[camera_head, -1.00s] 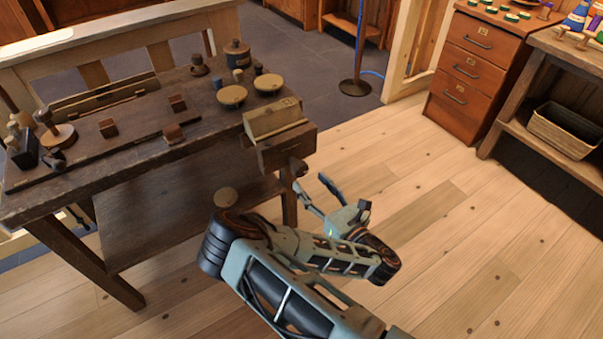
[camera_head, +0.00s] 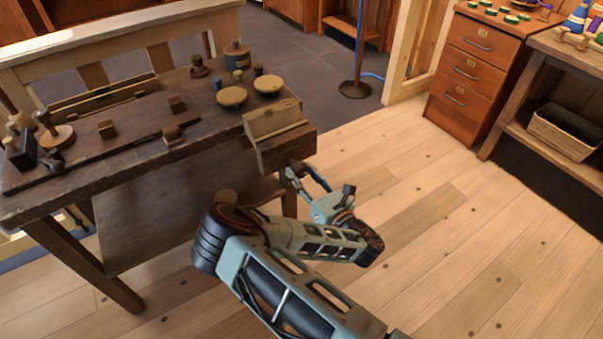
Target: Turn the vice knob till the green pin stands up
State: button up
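The wooden vice (camera_head: 272,120) is at the right front corner of the dark workbench. Its front jaw (camera_head: 288,148) faces the floor side. The vice knob is at the lower front of that jaw, mostly hidden by my fingers. My gripper (camera_head: 298,170) is right at the knob, coming from the lower right, with its two fingers apart on either side of it. I cannot tell whether they touch or clamp it. I cannot make out a green pin on the vice from here.
The workbench (camera_head: 140,128) holds two tan round-topped pieces (camera_head: 232,96), a dark pot (camera_head: 237,53), small blocks and a long dark bar. A drawer cabinet (camera_head: 470,70) and a shelf with a basket (camera_head: 565,133) stand at the right. The floor between is clear.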

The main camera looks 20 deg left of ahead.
jog(key=c, duration=0.3)
